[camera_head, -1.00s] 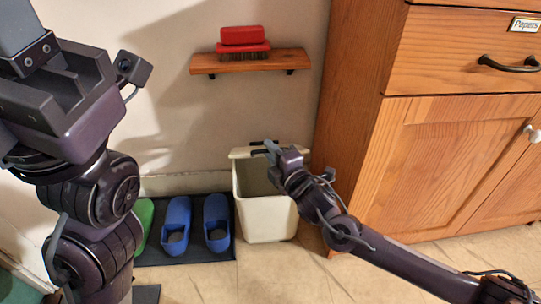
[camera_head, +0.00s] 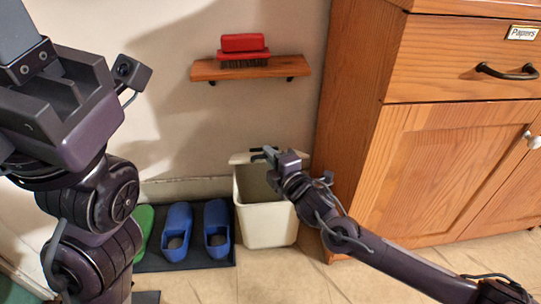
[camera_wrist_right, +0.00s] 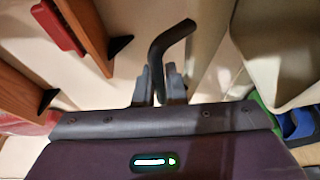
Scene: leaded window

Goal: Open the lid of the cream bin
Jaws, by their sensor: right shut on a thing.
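The cream bin (camera_head: 268,224) stands on the floor against the cabinet's left side. In the head view its dark inside shows, and its cream lid (camera_head: 240,158) stands raised at the back, partly hidden by my right gripper. My right gripper (camera_head: 262,154) is at the raised lid, above the bin's opening. In the right wrist view, its fingers (camera_wrist_right: 160,88) are shut on a bent black handle (camera_wrist_right: 172,38), with cream surfaces behind. My left arm fills the left of the head view; its gripper (camera_head: 25,75) shows only in part, with no fingertips clear.
A wooden cabinet (camera_head: 350,140) stands close at the bin's right. A wall shelf (camera_head: 250,70) with a red brush (camera_head: 243,48) is above the bin. Blue slippers (camera_head: 177,225) and a green one lie on a dark mat (camera_head: 190,262) at the left. The front floor is clear.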

